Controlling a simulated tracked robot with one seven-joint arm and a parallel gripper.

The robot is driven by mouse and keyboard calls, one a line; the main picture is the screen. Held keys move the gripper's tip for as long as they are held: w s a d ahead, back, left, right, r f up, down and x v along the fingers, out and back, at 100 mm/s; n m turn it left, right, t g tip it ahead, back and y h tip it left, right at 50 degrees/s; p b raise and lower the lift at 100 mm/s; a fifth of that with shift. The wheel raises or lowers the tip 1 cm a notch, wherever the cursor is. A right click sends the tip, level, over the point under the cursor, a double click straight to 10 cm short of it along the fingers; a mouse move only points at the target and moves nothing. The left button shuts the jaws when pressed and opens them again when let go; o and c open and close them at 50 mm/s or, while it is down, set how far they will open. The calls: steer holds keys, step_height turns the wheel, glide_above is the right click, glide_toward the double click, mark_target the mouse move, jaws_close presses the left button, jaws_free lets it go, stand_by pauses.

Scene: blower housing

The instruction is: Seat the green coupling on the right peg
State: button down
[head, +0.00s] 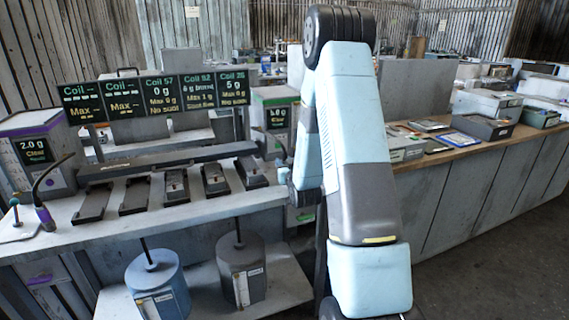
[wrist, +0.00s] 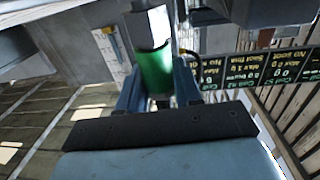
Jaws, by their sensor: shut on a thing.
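In the wrist view the green coupling (wrist: 154,70) is a short green cylinder between the two blue-grey fingers of my gripper (wrist: 158,88), which are shut on it. A pale grey faceted piece (wrist: 149,24) is in line with its far end; I cannot tell whether it is part of the coupling or a separate thing. In the head view my arm stands in front of the bench's right end and hides the coupling and most of the gripper. I cannot make out the right peg for certain in either view.
A grey bench (head: 230,204) holds several dark trays below a row of black display panels (head: 160,94). A blue canister (head: 158,285) and a grey canister (head: 236,270) with rods are on the lower shelf. A wooden-topped counter (head: 465,146) with boxes stands at right.

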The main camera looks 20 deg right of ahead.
steer(key=shift+f, duration=0.15)
steer(key=c, duration=0.7)
jaws_free()
steer(key=shift+s, duration=0.1)
